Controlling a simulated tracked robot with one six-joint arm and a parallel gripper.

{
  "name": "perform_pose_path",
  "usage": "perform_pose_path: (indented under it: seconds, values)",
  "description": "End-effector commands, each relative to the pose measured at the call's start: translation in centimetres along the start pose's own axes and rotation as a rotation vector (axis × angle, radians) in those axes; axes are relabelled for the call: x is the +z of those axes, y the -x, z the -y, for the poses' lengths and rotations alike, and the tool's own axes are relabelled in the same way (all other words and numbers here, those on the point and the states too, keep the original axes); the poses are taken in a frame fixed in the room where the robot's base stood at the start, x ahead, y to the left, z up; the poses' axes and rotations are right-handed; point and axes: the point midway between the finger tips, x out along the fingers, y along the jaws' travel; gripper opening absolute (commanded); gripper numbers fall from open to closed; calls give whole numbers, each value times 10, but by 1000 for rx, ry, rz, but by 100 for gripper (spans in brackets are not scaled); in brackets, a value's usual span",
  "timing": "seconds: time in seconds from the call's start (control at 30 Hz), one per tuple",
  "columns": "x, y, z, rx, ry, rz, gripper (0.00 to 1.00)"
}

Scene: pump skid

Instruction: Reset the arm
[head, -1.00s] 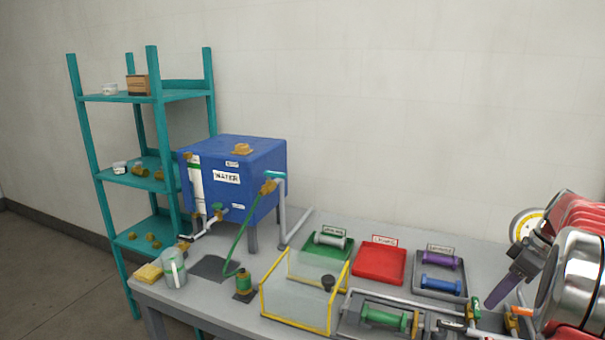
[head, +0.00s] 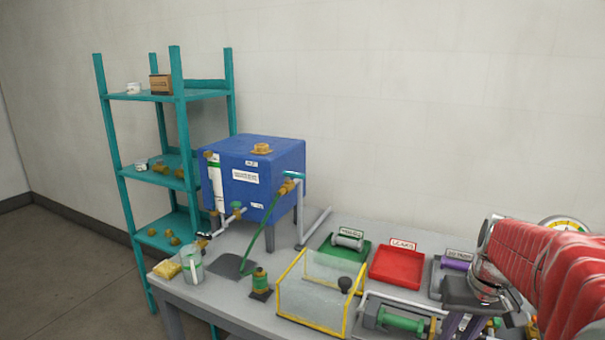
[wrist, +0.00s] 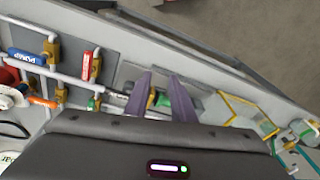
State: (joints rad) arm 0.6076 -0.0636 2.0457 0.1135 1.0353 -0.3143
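My gripper (head: 460,327) is at the lower right of the head view, with its purple fingers pointing down and cut off by the bottom edge. In the wrist view my gripper (wrist: 159,80) shows two purple fingers standing apart with a gap between them. I see nothing held in the gap. Behind the fingers lies the skid with a green cylinder (wrist: 163,101), partly hidden by a finger. My red, ribbed arm fills the right of the head view and hides part of the bench.
The bench holds a blue tank (head: 250,180), a clear yellow-edged guard (head: 312,292), a green cylinder on the skid (head: 402,322), a green tray (head: 328,259) and a red tray (head: 396,266). A purple cylinder (head: 452,265) is partly hidden. A teal shelf (head: 124,172) stands left. Pipes with valves (wrist: 72,75) show in the wrist view.

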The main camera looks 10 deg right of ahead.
Motion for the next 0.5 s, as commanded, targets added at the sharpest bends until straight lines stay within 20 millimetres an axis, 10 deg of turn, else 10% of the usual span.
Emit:
perform_pose_path:
  seconds: [0.5]
  values:
    - [78,14,94,36,12,-134,23]
